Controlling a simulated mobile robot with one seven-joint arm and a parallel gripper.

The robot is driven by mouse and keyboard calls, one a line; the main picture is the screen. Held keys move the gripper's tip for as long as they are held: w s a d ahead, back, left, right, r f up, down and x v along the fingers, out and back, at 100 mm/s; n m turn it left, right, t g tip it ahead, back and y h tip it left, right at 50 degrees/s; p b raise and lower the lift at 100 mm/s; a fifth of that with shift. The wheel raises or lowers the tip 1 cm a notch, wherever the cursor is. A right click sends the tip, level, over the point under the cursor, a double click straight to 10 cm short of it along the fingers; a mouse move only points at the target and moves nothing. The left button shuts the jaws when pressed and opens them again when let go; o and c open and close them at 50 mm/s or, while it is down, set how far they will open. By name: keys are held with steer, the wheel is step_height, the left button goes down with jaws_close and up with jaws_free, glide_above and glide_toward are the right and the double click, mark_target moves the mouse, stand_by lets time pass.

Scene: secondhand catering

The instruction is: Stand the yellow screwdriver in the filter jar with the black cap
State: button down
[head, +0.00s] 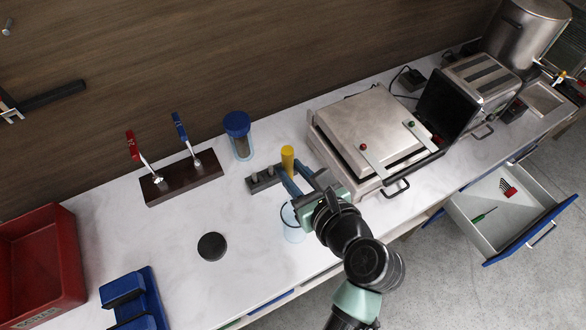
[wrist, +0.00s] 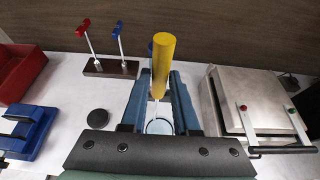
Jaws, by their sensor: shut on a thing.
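The yellow screwdriver (head: 288,158) is upright in my gripper (head: 291,178), its handle rising above the blue fingers. In the wrist view the handle (wrist: 163,60) stands between the fingers (wrist: 161,84), with a thin pale shaft below it. A clear open jar (head: 293,234) with a dark rim stands below my gripper, partly hidden by it. Its round mouth (wrist: 159,127) shows between the fingers in the wrist view. I cannot tell whether the shaft tip is inside it. A black cap (head: 212,246) lies flat on the worktop, left of the jar.
A jar with a blue cap (head: 239,137) stands behind. A grey holder block (head: 262,181) sits beside my fingers. A dark stand (head: 182,182) holds red and blue T-handle tools. A steel press (head: 372,130) is to the right. A red bin (head: 40,260) and blue rack (head: 135,298) are left.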

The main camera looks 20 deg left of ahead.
step_height(320, 180, down, 11)
steer(key=b, duration=0.7)
stand_by(0.6)
steer(key=shift+f, duration=0.1)
steer(key=c, duration=0.6)
jaws_free()
steer(key=b+v, duration=0.2)
steer(key=v, duration=1.1)
steer(key=shift+f+b, duration=0.1)
steer(key=shift+b, duration=0.2)
